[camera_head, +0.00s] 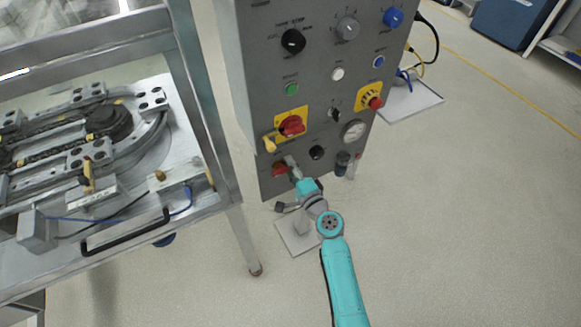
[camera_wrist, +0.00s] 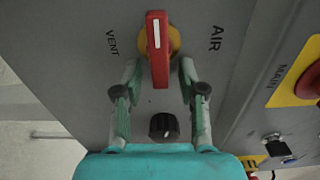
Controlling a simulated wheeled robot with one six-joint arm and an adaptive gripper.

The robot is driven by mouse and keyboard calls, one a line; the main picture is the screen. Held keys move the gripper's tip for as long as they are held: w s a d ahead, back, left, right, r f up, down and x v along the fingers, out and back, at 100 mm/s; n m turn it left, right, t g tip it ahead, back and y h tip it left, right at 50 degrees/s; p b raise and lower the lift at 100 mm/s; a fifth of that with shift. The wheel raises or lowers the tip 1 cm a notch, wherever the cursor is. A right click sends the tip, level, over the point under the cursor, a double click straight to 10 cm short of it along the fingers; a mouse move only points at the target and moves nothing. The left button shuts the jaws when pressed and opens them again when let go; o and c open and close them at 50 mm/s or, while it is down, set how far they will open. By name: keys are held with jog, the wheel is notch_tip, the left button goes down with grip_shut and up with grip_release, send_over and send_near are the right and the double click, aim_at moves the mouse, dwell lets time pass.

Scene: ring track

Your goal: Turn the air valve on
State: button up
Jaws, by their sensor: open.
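The air valve (camera_wrist: 158,50) has a red handle with a white mark on a round yellow base, between the labels VENT and AIR in the wrist view. Its handle runs nearly straight up and down there. It shows small and red low on the grey panel in the head view (camera_head: 280,168). My gripper (camera_wrist: 160,70) is open, with one fingertip on each side of the handle's lower end. Gaps show between the fingers and the handle. In the head view my gripper (camera_head: 291,163) is at the panel beside the valve, partly covering it.
A black knob (camera_wrist: 164,127) sits between my fingers on the panel. A red MAIN switch on a yellow plate (camera_head: 291,125) is above the valve in the head view. A metal workbench (camera_head: 213,100) stands to the left. Open floor (camera_head: 450,220) lies to the right.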

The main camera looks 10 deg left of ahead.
jog(key=v, duration=1.2)
dwell(0.3)
jog(key=s+d+f+n+h, duration=0.1)
jog(key=s+d+f+h, duration=0.1)
jog(key=s+d, duration=0.35)
jog(key=s+d+f+n+h, duration=0.1)
jog(key=s+d+f+h, duration=0.15)
jog(key=s, duration=0.65)
jog(key=s+d+f+n+h, duration=0.1)
jog(key=s+d+f+h, duration=0.2)
jog(key=s, duration=0.5)
jog(key=s+d+r+n+h, duration=0.1)
jog(key=s+d+r+n, duration=0.2)
jog(key=s+r, duration=0.5)
jog(key=s+d+r+n+h, duration=0.1)
jog(key=s+d+r+n, duration=0.3)
jog(key=s+r, duration=0.4)
jog(key=s+n, duration=0.1)
jog(key=s, duration=0.2)
jog(key=shift+s, duration=0.3)
